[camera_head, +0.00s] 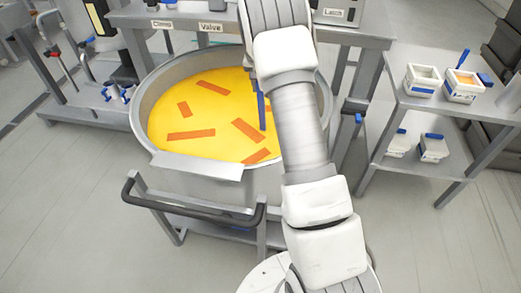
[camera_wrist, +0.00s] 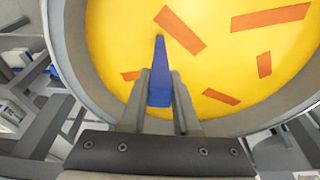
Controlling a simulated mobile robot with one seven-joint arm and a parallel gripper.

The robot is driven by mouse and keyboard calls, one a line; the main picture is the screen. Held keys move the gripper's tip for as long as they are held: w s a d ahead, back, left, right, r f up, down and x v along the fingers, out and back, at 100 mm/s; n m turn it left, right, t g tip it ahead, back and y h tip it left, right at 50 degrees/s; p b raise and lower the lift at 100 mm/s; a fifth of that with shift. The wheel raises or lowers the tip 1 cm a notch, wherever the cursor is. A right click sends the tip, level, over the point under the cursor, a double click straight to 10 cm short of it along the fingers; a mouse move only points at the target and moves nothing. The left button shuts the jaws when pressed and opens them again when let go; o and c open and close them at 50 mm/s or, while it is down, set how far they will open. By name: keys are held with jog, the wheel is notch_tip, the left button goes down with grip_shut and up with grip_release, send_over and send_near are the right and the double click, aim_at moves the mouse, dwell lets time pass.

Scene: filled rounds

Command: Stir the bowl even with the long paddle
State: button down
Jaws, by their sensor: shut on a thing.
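A large round metal bowl (camera_head: 143,103) holds bright yellow contents (camera_head: 205,133) with several separate orange streaks (camera_head: 191,135) on the surface. The yellow and orange are not blended. My gripper (camera_wrist: 160,95) is shut on the blue long paddle (camera_wrist: 160,68), which points out over the bowl in the wrist view. In the head view the paddle (camera_head: 261,110) shows as a narrow blue strip over the right part of the yellow, beside my arm. My arm hides the bowl's right side and my gripper there. I cannot tell how deep the paddle's tip reaches.
A black handle bar (camera_head: 192,207) and a metal plate (camera_head: 199,166) are at the bowl's front. A grey shelf cart (camera_head: 423,105) at right carries white tubs (camera_head: 423,80) with blue-handled tools. A panel labelled Valve (camera_head: 211,27) stands behind the bowl. Grey floor is open at front left.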

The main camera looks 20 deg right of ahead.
jog(key=shift+w+a, duration=0.15)
jog(key=shift+a, duration=0.35)
jog(key=a, duration=1.1)
jog(key=s+d+b, duration=0.3)
jog(key=s+d, duration=0.2)
jog(key=d, duration=0.3)
jog(key=shift+s, duration=0.4)
